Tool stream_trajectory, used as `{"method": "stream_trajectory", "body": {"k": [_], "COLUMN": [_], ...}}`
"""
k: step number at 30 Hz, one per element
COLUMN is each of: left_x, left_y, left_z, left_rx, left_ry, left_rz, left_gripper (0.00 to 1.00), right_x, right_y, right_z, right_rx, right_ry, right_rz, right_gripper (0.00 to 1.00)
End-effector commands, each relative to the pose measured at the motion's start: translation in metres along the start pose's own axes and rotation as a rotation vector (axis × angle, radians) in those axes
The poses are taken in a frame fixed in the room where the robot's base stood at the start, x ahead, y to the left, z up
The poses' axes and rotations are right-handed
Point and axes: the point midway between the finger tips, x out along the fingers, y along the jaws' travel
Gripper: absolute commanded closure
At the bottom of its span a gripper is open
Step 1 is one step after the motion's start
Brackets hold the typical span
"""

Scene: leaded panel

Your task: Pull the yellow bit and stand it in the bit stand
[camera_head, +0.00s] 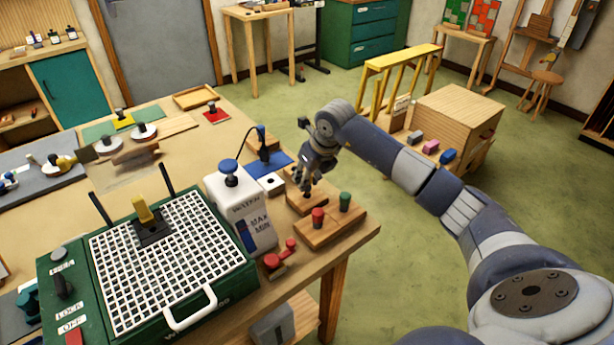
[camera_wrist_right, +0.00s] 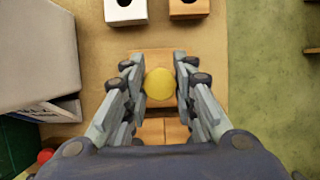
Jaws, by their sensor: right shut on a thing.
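My right gripper (camera_head: 308,188) is shut on the yellow bit, over the wooden blocks at the table's right corner. In the right wrist view the bit's round yellow top (camera_wrist_right: 159,84) sits between the two fingers (camera_wrist_right: 160,88). The bit's lower end is hidden, so I cannot tell whether it is in a hole. A wooden block (camera_head: 300,203) lies under the gripper. The wooden stand (camera_head: 330,232) in front of it holds a red bit (camera_head: 318,217) and a green bit (camera_head: 345,201), both upright. My left gripper is not in view.
A white water bottle (camera_head: 238,208) stands left of the gripper. A green grinder with a white grid (camera_head: 170,260) fills the front left. Red pieces (camera_head: 280,255) lie near the stand. A blue pad (camera_head: 268,164) lies behind. Green floor is open beyond the table's right edge.

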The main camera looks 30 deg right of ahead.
Motion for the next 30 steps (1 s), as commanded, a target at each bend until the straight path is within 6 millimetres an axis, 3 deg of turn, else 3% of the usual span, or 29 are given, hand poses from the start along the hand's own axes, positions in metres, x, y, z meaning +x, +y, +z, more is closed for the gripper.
{"method": "stream_trajectory", "body": {"k": [30], "left_x": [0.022], "left_y": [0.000], "left_z": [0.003], "left_rx": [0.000], "left_ry": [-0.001], "left_rz": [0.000], "left_gripper": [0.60], "right_x": [0.024], "right_y": [-0.001], "right_z": [-0.010], "right_rx": [0.001], "right_ry": [0.000], "right_rz": [0.000], "right_gripper": [0.98]}}
